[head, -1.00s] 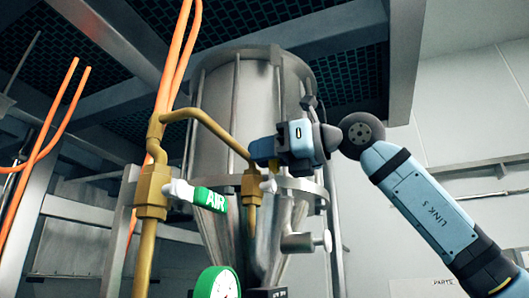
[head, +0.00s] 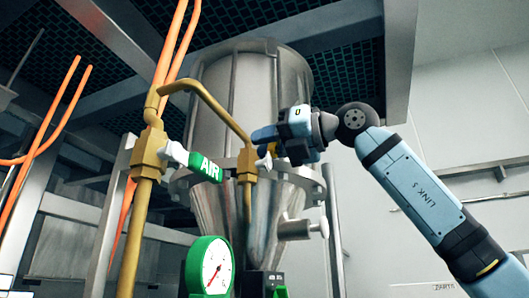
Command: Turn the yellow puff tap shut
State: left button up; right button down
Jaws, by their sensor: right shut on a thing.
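The yellow puff tap handle (head: 278,151) shows only as a small yellow patch under my right gripper (head: 264,135). Its white stem (head: 263,163) sits at the brass valve body (head: 247,165) on the thin brass pipe, in front of the steel hopper. My right gripper comes in from the right and is shut on the yellow tap handle. Its blue fingers hide most of the handle, so the handle's exact angle is unclear. My left gripper is not in view.
A green AIR tap (head: 206,167) with a white stem sticks out from the thicker brass pipe (head: 147,190) at left. A green-rimmed gauge (head: 211,268) is below. The steel hopper (head: 250,90) stands close behind, with a side knob (head: 318,229).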

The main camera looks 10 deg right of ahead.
aim_at(273, 173)
jog(key=shift+w+d+f+m+b, duration=0.3)
jog(key=shift+w+f+m+b, duration=0.15)
jog(key=shift+m+b, duration=0.4)
jog(key=m, duration=0.1)
jog(key=m+b, duration=0.1)
jog(key=f+m+b, duration=0.1)
jog(key=shift+w+d, duration=0.25)
jog(key=shift+w, duration=0.15)
jog(key=f+m+b, duration=0.1)
jog(key=m, duration=0.1)
jog(key=m+b, duration=0.2)
jog(key=w+f+m+b, duration=0.1)
jog(key=m+b, duration=0.1)
jog(key=shift+d+f, duration=0.3)
jog(key=shift+d, duration=0.1)
jog(key=shift+w+f+m+b, duration=0.1)
jog(key=shift+m+b, duration=0.2)
jog(key=shift+m, duration=0.05)
